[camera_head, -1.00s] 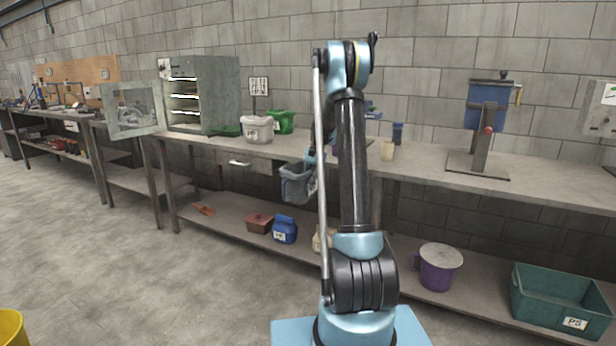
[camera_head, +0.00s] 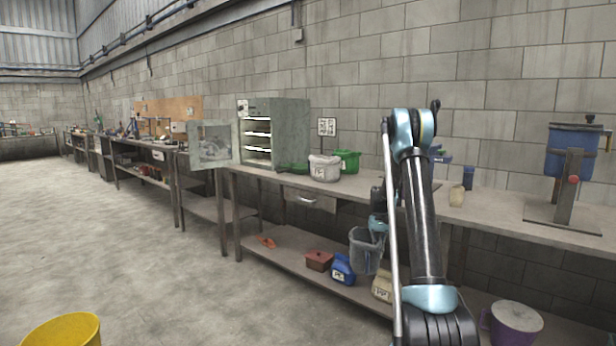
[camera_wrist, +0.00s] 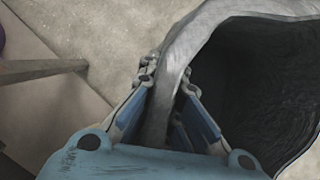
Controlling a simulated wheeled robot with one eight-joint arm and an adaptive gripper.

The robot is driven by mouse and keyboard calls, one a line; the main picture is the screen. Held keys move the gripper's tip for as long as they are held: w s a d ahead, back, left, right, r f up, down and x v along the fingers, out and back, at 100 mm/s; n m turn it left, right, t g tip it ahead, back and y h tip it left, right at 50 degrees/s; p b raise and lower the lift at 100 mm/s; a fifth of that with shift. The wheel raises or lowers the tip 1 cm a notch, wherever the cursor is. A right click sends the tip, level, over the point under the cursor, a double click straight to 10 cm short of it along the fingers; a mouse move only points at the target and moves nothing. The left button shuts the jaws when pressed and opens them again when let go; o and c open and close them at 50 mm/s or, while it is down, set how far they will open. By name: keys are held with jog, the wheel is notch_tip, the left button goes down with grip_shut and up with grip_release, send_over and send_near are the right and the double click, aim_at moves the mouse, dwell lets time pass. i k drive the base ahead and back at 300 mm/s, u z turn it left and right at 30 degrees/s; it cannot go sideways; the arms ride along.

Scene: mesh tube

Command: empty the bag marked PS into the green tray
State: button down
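My gripper (camera_wrist: 165,85) has its two fingers on either side of the rim of a grey open bag (camera_wrist: 206,30), pinching its wall. The bag's dark, hollow inside fills the right of the wrist view; no contents can be made out. In the head view the grey bag (camera_head: 367,252) hangs in front of the lower shelf, below the bench top, mouth up; no marking on it can be read. My gripper is mostly hidden there behind the arm. A low dark green thing (camera_head: 292,168), perhaps the green tray, lies on the bench beside the metal cabinet.
A pale labelled bag (camera_head: 324,169) and a bright green container (camera_head: 348,160) stand on the bench (camera_head: 480,213). The cabinet (camera_head: 275,132) has its door open. A blue bag (camera_head: 343,270) and a red box (camera_head: 318,260) sit on the lower shelf. Open floor lies left, with a yellow bin (camera_head: 62,331).

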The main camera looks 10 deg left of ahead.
aim_at(291, 170)
jog(key=k, duration=1.25)
jog(key=u, duration=0.15)
jog(key=i, duration=0.45)
jog(key=u, duration=0.75)
jog(key=i, duration=1.8)
jog(key=z, duration=0.35)
